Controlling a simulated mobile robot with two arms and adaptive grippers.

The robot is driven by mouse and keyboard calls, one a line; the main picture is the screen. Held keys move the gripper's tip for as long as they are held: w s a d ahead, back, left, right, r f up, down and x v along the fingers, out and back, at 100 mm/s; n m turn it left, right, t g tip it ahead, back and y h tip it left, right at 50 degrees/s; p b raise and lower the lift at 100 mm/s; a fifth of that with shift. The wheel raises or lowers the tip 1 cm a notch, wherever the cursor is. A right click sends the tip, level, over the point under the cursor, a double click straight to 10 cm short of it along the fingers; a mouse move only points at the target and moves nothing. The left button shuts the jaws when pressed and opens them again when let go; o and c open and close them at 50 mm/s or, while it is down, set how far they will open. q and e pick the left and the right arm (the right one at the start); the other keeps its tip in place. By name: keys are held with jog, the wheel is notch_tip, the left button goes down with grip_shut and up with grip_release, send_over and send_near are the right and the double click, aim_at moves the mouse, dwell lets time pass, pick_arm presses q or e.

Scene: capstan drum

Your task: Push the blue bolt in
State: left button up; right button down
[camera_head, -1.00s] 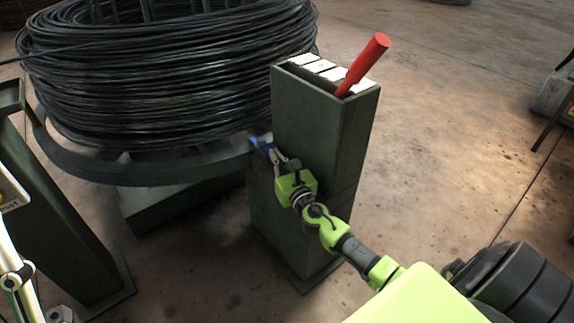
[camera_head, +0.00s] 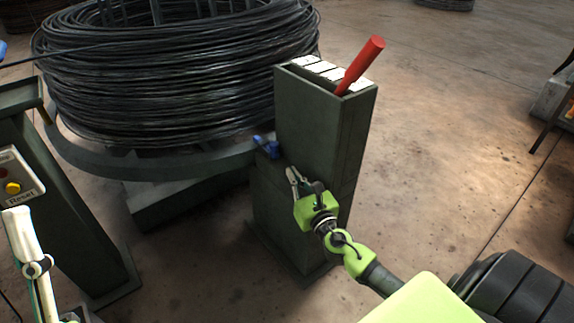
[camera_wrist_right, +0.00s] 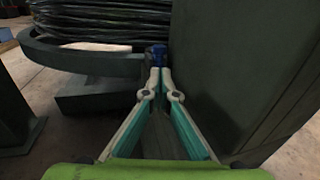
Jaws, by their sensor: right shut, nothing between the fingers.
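The blue bolt (camera_head: 267,147) sits at the left side of the dark green post (camera_head: 322,122), where the curved rail of the wire drum meets it. In the right wrist view the bolt (camera_wrist_right: 158,50) shows just beyond my fingertips. My right gripper (camera_head: 291,172) is shut and empty, to the right of and below the bolt, with a gap between them in the head view. It also shows in the wrist view (camera_wrist_right: 160,71), tips together. Part of my left gripper (camera_head: 20,217) shows at the lower left, near a control panel; its opening cannot be made out.
A red handle (camera_head: 361,66) sticks up from the post's top. The coiled black wire (camera_head: 180,70) fills the upper left. A panel with a yellow button marked Reset (camera_head: 27,198) is at the left edge. The floor (camera_head: 460,130) right of the post is clear.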

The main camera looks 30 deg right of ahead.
jog(key=shift+s+a, duration=0.15)
jog(key=shift+s, duration=0.6)
jog(key=shift+s+a, duration=0.1)
jog(key=shift+s, duration=0.65)
jog(key=shift+a, duration=0.1)
